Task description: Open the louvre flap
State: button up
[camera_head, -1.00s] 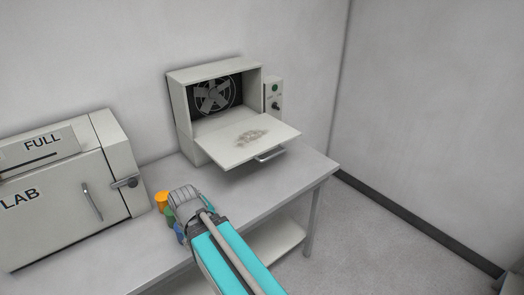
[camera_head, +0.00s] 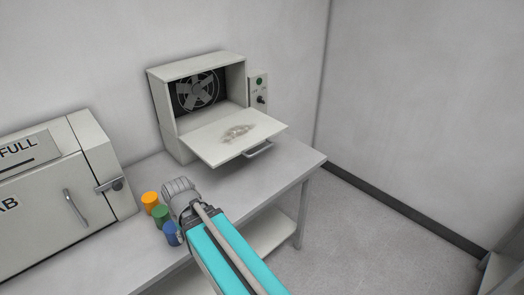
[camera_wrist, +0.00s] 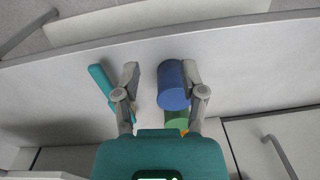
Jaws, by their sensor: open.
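The louvre flap (camera_head: 225,143) is a pale panel on the front of a small box unit (camera_head: 190,68). It is folded down and lies about level, with a brown-grey smudge on its face. A metal bar handle (camera_head: 258,149) is at its front edge. My gripper (camera_wrist: 161,70) is open, its two fingers apart in the wrist view. The flap cannot be made out in the wrist view.
Orange (camera_head: 150,202), green (camera_head: 161,217) and blue (camera_head: 171,234) cylinders stand on the bench (camera_head: 270,170) left of my wrist. The blue one shows near my right finger in the wrist view. A fan (camera_head: 198,91) sits inside the unit. A control box (camera_head: 258,90) is at its right.

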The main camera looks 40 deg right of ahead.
jog(key=w+d+f+m+t+y+b, duration=0.1)
jog(key=w+d+m+t+y+b, duration=0.2)
jog(key=w+d, duration=0.45)
jog(key=m+t+y+b, duration=0.4)
jog(key=m+t+b, duration=0.2)
jog(key=m+t, duration=0.45)
send_near(262, 149)
jog(key=f+v, duration=0.1)
jog(key=v, duration=0.3)
jog(key=shift+w+f+n+t, duration=0.15)
jog(key=shift+f+n+t, duration=0.1)
jog(key=shift+t, duration=0.1)
jog(key=shift+w, duration=0.1)
jog(key=b+x, duration=0.2)
jog(key=x, duration=1.1)
jog(key=shift+w+f+b, duration=0.1)
jog(key=shift+w+b, duration=0.2)
grip_shut()
